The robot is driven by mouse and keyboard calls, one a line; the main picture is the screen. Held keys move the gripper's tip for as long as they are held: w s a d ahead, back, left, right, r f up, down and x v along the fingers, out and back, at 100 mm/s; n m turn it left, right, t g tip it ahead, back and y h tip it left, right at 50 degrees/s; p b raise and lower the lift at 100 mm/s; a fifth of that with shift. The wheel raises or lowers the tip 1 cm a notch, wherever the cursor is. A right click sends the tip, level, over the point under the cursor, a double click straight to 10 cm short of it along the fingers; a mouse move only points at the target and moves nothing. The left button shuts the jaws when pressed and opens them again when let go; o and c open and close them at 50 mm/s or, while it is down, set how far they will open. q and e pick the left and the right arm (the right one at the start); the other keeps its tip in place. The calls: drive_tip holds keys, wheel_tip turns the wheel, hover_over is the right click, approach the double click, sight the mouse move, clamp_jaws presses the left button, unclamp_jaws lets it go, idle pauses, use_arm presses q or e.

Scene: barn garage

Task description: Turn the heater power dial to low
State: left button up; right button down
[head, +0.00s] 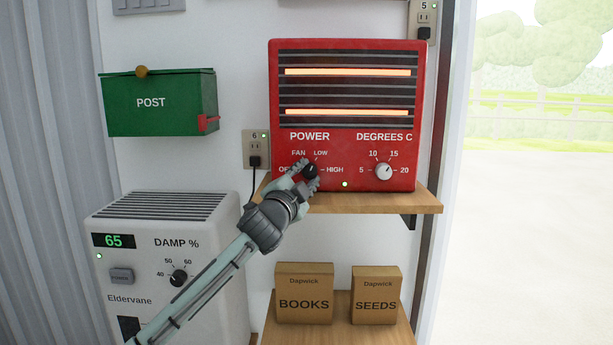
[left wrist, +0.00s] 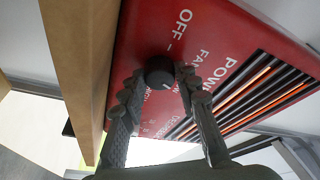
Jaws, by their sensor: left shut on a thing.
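The red heater (head: 347,125) sits on a wooden shelf, with two glowing orange bars and a lit green lamp. Its black power dial (head: 311,170) is at the lower left of the front, among the marks OFF, FAN, LOW and HIGH. My left gripper (head: 309,176) reaches up from the lower left and is shut on the power dial. In the left wrist view, the dial (left wrist: 159,70) sits between the fingertips (left wrist: 160,76). The fingers partly cover the dial, and I cannot tell its exact pointer setting. My right gripper is not in view.
The white degrees dial (head: 384,171) is right of the power dial. The wooden shelf (head: 405,202) juts out below the heater. A green post box (head: 160,110), a socket (head: 254,140) with a plug, and a white dehumidifier (head: 210,275) are to the left. Boxes (head: 304,280) stand below.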

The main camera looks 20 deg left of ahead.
use_arm(q)
drive_tip(key=shift+m, duration=0.6)
drive_tip(key=o, duration=1.2)
drive_tip(key=shift+c, duration=0.2)
drive_tip(key=s+f, duration=0.1)
drive_tip(key=s, duration=1.1)
drive_tip(key=shift+a, duration=0.2)
drive_tip(key=shift+f, duration=0.1)
